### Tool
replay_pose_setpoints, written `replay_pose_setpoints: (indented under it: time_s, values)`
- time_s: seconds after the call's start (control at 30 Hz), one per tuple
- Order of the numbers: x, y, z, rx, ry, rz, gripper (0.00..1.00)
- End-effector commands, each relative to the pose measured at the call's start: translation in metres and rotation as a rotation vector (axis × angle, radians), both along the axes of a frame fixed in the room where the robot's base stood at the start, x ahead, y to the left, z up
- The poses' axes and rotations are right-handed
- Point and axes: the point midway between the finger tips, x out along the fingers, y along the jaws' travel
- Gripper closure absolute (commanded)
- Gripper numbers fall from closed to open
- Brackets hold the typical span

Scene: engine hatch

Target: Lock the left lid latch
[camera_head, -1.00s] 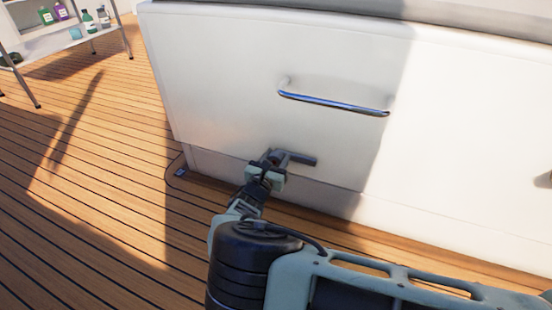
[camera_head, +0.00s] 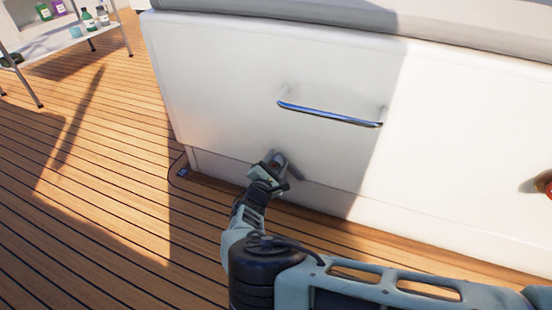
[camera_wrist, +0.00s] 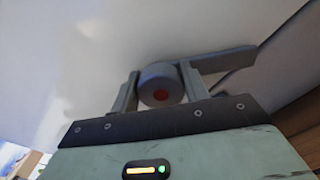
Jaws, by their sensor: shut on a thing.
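The left lid latch is a grey round hub with a red centre and a flat lever, low on the white hatch front. In the wrist view the latch hub (camera_wrist: 160,84) sits between the two fingers of my gripper (camera_wrist: 159,90), which is shut on it. The latch lever (camera_wrist: 225,60) extends to the right of the fingers there. In the head view my gripper (camera_head: 271,166) is at the latch, and the lever (camera_head: 294,168) slants down to the right. My gripper hides part of the latch.
The white hatch front (camera_head: 220,90) carries a blue-grey bar handle (camera_head: 330,114) above the latch. A partly cut-off red-marked thing (camera_head: 547,184) shows at the right edge. A shelf with bottles (camera_head: 85,25) stands at the back left. The wooden deck (camera_head: 90,200) is clear on the left.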

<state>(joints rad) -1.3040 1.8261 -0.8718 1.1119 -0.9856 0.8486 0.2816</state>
Motion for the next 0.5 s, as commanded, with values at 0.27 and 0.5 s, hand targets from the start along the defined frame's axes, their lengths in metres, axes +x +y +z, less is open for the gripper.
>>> replay_pose_setpoints:
  time_s: [0.27,0.5]
  values:
    - [-0.0008,-0.0005,-0.0002,0.248,-0.088,0.001,0.78]
    - [-0.0011,-0.0012,-0.0019,0.455,-0.165,0.001,0.78]
